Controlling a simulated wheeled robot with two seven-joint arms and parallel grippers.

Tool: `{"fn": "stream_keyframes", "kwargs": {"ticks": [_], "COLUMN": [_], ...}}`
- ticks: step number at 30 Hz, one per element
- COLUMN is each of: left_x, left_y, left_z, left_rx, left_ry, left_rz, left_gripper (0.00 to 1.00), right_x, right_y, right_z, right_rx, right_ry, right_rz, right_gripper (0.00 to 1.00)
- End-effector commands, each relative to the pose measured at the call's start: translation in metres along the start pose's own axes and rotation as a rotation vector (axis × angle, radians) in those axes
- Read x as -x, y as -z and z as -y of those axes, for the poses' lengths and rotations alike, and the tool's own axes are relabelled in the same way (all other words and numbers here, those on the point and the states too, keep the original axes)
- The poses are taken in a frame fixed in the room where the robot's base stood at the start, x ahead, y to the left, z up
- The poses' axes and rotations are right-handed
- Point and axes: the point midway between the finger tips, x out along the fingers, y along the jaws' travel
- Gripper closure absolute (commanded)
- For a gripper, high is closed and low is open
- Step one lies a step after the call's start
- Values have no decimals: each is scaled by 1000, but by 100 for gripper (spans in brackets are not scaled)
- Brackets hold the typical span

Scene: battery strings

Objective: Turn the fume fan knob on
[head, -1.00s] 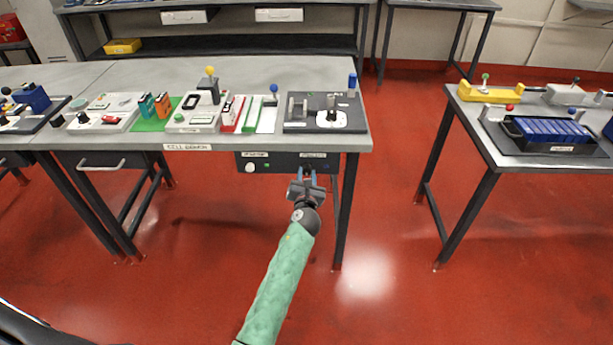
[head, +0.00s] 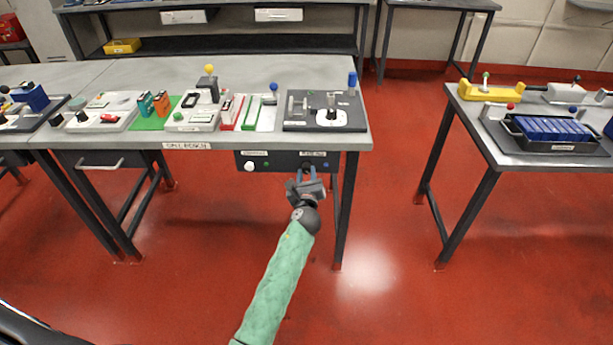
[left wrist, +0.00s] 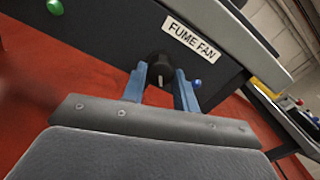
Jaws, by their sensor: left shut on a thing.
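The fume fan knob (left wrist: 160,66) is a black round knob with a pale mark. It sits on a dark panel (left wrist: 95,28) below the white "FUME FAN" label (left wrist: 191,40) in the left wrist view. My left gripper (left wrist: 160,82) has its blue fingers on either side of the knob and is shut on it. In the head view, my left gripper (head: 306,170) is at the panel (head: 277,161) under the bench's front edge, and its fingers largely hide the knob. My right gripper is not in view.
A small blue light (left wrist: 197,83) is right of the knob. A round green part (left wrist: 55,7) is farther left on the panel. The bench top (head: 262,72) carries several devices. A bench leg (head: 346,210) stands close right of my gripper. Red floor lies open between the benches.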

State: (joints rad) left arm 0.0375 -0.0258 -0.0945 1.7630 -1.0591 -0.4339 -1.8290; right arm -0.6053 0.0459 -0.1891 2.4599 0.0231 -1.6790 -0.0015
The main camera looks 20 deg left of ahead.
Motion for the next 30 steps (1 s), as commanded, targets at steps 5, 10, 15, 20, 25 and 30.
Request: {"fn": "stream_keyframes", "kwargs": {"ticks": [5,10,15,20,25,30], "left_x": [0,0,0,0,0,0], "left_y": [1,1,1,1,1,0], "left_z": [0,0,0,0,0,0], "left_rx": [168,332,492,633,761,857], "left_ry": [0,0,0,-1,-1,-1], "left_rz": [1,1,1,1,0,1], "left_gripper": [93,93,93,93,93,93], "right_x": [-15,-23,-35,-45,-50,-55], "right_y": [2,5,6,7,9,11], "right_z": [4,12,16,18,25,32], "right_rx": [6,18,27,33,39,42], "right_ry": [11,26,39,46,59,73], "right_rz": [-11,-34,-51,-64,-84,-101], "right_gripper": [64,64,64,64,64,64]}}
